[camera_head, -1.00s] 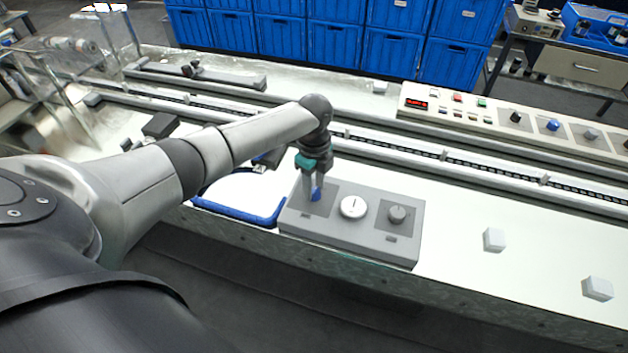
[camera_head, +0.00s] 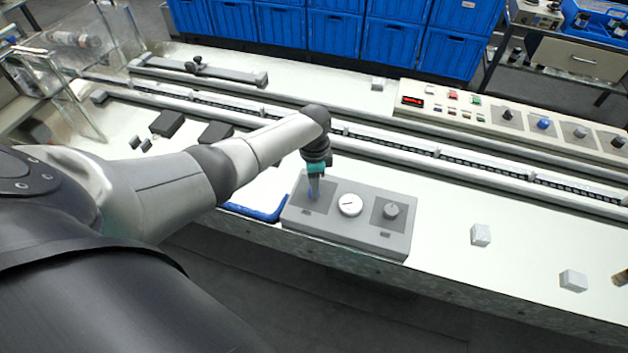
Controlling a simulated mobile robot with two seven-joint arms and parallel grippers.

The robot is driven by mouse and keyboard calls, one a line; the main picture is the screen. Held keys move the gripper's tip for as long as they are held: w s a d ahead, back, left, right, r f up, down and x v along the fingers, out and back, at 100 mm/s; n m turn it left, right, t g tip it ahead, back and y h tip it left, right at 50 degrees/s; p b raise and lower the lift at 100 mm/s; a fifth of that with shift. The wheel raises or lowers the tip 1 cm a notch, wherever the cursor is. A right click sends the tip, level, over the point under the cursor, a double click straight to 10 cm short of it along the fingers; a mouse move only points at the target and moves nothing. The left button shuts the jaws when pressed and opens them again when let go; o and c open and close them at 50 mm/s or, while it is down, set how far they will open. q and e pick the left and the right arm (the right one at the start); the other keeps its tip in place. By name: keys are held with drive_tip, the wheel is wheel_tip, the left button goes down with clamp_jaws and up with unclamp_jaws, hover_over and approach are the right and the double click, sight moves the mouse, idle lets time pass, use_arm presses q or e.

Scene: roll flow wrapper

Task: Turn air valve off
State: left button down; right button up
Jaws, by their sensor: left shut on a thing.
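A grey control box (camera_head: 345,240) sits at the front edge of the bench. My left gripper (camera_head: 314,192) points down over the left side of the box. The gauge needle lies nearly level. My right gripper is not in view.
White blocks (camera_head: 480,235) lie to the right of the box. A conveyor rail (camera_head: 440,158) runs behind, with a long button panel (camera_head: 500,115) beyond it. Blue crates (camera_head: 335,32) stand at the back.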

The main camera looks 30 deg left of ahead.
use_arm(q)
drive_tip(key=shift+n, duration=0.5)
drive_tip(key=shift+c, duration=2.4)
unclamp_jaws()
drive_tip(key=shift+r+p, duration=0.4)
drive_tip(key=shift+r, duration=0.15)
wheel_tip(320, 180, up, 14)
drive_tip(key=p, duration=0.2)
drive_tip(key=shift+p, duration=0.3)
drive_tip(key=shift+r, duration=0.1)
